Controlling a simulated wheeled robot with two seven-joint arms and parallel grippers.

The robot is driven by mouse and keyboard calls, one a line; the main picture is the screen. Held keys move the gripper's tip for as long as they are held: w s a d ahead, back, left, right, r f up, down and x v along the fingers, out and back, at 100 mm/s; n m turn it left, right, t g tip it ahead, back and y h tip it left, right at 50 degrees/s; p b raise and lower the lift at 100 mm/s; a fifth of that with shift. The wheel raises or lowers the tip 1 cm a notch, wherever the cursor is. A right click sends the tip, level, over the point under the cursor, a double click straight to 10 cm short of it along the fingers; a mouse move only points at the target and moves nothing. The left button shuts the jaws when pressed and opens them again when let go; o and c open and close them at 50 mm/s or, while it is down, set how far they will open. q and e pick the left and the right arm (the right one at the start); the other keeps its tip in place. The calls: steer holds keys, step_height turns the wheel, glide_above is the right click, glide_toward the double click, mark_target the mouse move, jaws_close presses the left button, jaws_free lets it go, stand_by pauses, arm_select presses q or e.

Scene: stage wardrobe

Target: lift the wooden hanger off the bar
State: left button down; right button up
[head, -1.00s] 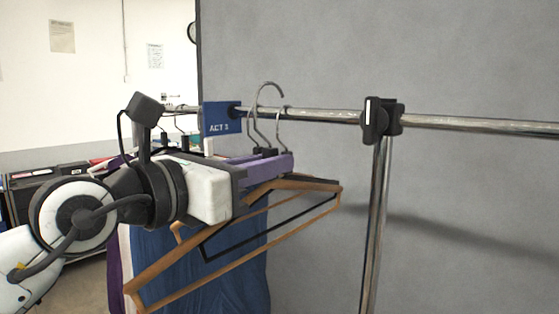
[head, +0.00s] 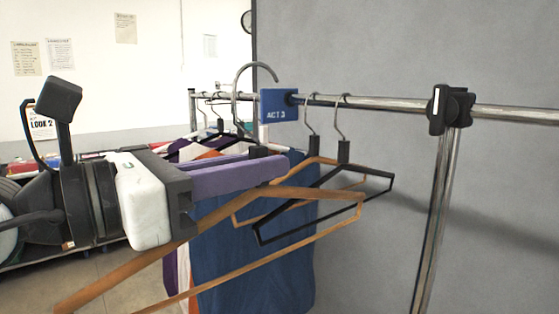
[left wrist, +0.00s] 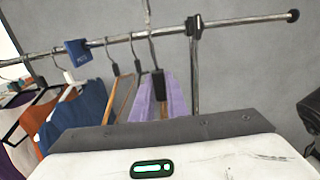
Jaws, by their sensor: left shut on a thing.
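The wooden hanger (head: 120,276) is tilted in my left gripper (head: 272,166), whose purple fingers are shut on it just below its black neck. Its grey hook (head: 236,85) stands in front of the metal bar (head: 385,103), with its curved top and tip above the bar's line; it looks clear of the bar. In the left wrist view the purple fingers (left wrist: 161,98) pinch the hanger's neck (left wrist: 158,84), and its hook runs out of the top edge. My right gripper is not in view.
Another wooden hanger (head: 316,160) and a black hanger (head: 378,173) hang on the bar just behind. A blue ACT 3 sign (head: 279,105) and hung clothes, including a blue garment (head: 250,240), are further left. An upright post with a black clamp (head: 450,108) stands right.

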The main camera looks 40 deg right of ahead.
arm_select(q)
steer(key=a+b, duration=0.3)
steer(key=a, duration=1.9)
steer(key=shift+a+b, duration=0.35)
